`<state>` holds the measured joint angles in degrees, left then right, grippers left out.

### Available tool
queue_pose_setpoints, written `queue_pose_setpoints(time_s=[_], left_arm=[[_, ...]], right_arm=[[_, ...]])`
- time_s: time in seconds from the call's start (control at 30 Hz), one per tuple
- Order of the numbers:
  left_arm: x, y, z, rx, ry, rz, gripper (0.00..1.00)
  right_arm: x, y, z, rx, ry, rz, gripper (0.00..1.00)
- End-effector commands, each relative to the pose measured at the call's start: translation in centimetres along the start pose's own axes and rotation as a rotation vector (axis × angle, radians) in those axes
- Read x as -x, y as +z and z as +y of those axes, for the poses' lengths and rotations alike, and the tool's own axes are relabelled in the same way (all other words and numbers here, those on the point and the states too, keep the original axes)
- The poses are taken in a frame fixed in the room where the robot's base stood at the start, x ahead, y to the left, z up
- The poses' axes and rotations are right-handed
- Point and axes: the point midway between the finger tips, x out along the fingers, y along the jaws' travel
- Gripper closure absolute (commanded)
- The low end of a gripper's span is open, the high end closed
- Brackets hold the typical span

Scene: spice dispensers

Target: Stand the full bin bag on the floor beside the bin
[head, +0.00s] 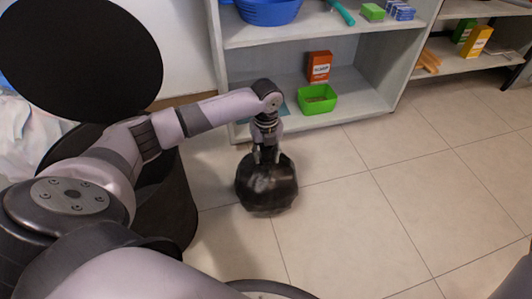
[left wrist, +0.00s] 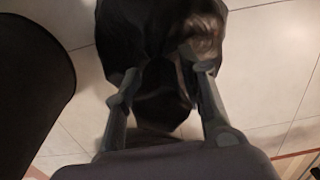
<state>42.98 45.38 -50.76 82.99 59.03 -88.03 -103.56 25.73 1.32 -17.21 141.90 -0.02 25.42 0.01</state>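The full bin bag (head: 266,190) is a shiny black, rounded bundle low over the floor, to the right of the bin. I cannot tell for sure whether its underside touches the tiles. My left gripper (head: 267,156) points down at the bag's top. In the left wrist view, its fingers (left wrist: 160,62) are apart on either side of the dark bag (left wrist: 148,30); whether they pinch it is unclear. The black bin (head: 178,205) stands at the left, partly hidden by my arm, and shows at the left wrist view's edge (left wrist: 30,85). My right gripper is out of view.
A black disc (head: 80,50), perhaps the bin's lid, is at the upper left. A pale shelf unit (head: 350,108) behind the bag holds a green box (head: 318,100), an orange box (head: 319,67) and a blue basket (head: 268,10). The tiled floor (head: 390,215) at right is clear.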

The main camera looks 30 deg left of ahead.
Motion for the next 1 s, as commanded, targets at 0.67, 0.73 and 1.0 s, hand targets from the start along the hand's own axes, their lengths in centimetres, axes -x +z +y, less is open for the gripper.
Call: queue_pose_setpoints(time_s=[0.67,0.73,1.0], left_arm=[[3.1,0.1,-0.1,-0.001,-0.003,-0.002,0.52],[4.5,0.1,0.0,-0.001,-0.002,-0.002,0.52],[9.7,0.1,0.0,0.001,-0.002,-0.001,0.52]], right_arm=[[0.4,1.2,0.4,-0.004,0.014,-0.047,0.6],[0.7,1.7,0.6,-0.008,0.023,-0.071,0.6],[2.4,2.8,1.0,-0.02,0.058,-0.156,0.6]])
